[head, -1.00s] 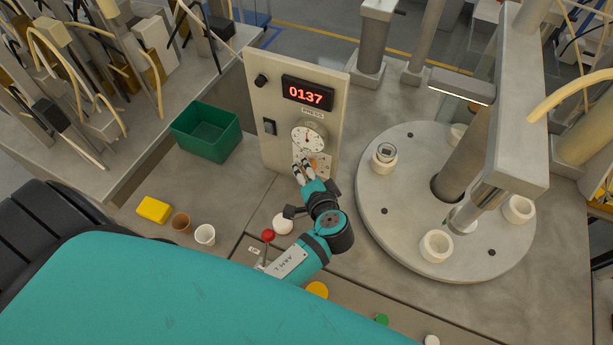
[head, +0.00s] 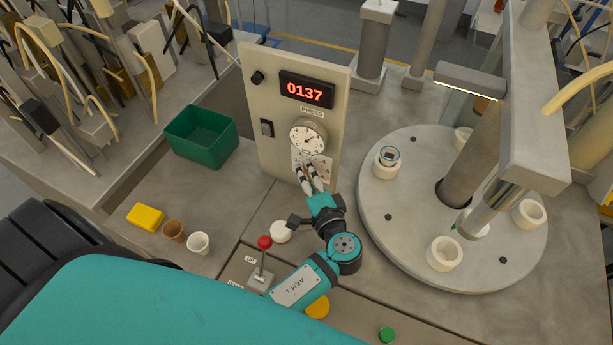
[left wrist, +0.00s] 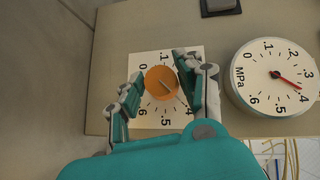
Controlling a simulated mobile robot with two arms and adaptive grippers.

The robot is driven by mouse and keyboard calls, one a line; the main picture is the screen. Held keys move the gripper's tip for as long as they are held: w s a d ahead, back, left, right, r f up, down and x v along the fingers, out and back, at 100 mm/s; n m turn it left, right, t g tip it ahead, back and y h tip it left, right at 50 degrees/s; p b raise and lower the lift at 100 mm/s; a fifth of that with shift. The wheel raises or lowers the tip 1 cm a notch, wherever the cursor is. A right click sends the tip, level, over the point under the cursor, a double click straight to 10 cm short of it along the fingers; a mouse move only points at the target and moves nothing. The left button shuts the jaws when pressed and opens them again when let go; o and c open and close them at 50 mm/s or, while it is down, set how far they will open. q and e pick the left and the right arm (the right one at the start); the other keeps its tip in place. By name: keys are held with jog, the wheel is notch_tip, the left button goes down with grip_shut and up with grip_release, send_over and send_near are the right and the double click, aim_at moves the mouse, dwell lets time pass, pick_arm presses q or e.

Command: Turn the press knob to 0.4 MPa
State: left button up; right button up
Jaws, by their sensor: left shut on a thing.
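The orange press knob (left wrist: 162,82) sits on a white dial plate (left wrist: 150,58) in the left wrist view, its pointer line toward the lower right, near the .4 mark. My left gripper (left wrist: 160,74) has a finger on either side of the knob and is shut on it. The round MPa gauge (left wrist: 260,92) is right of it; its red needle points close to .4. In the head view my left gripper (head: 309,168) reaches the panel below the gauge (head: 308,138) and mostly hides the knob. My right gripper is not in view.
The panel (head: 265,130) carries a red display reading 0137 (head: 306,90) and a switch. Left are a green bin (head: 201,137), a yellow block (head: 146,216) and two cups. A red-knobbed lever (head: 264,242) stands near my left arm. Right is a round turntable (head: 400,240) with white holders.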

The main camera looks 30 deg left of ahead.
pick_arm(q)
jog(key=shift+f, duration=0.1)
jog(key=o, duration=1.1)
jog(key=shift+o, duration=0.2)
jog(key=v, duration=0.7)
jog(key=shift+s+d, duration=0.2)
jog(key=shift+s, duration=0.05)
